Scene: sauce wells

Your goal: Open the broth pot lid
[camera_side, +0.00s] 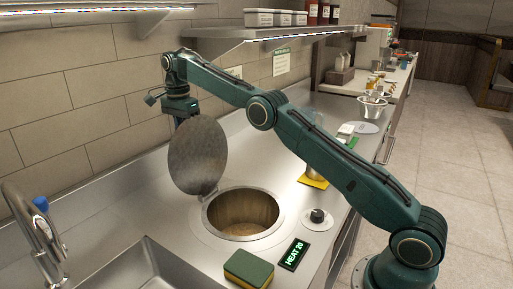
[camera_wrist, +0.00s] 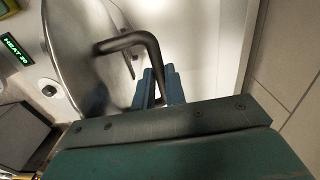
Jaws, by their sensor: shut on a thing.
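The broth pot lid (camera_side: 198,156) is a round grey metal disc. It stands steeply raised on its hinge at the back rim of the broth pot (camera_side: 240,192). The pot is sunk in the counter, its mouth uncovered, with brownish contents low inside. In the wrist view the lid (camera_wrist: 72,55) fills the left side, with its dark bent handle (camera_wrist: 130,41) standing off it. My gripper (camera_wrist: 159,84) has blue fingers shut on the handle. In the side view the fingertips are hidden behind the lid.
A sink (camera_side: 150,270) and faucet (camera_side: 38,228) are at the front left. A sponge (camera_side: 248,268), a HEAT 20 display (camera_side: 293,254) and a knob (camera_side: 317,217) lie around the pot. The tiled wall (camera_side: 60,110) and a shelf (camera_side: 260,36) are behind.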

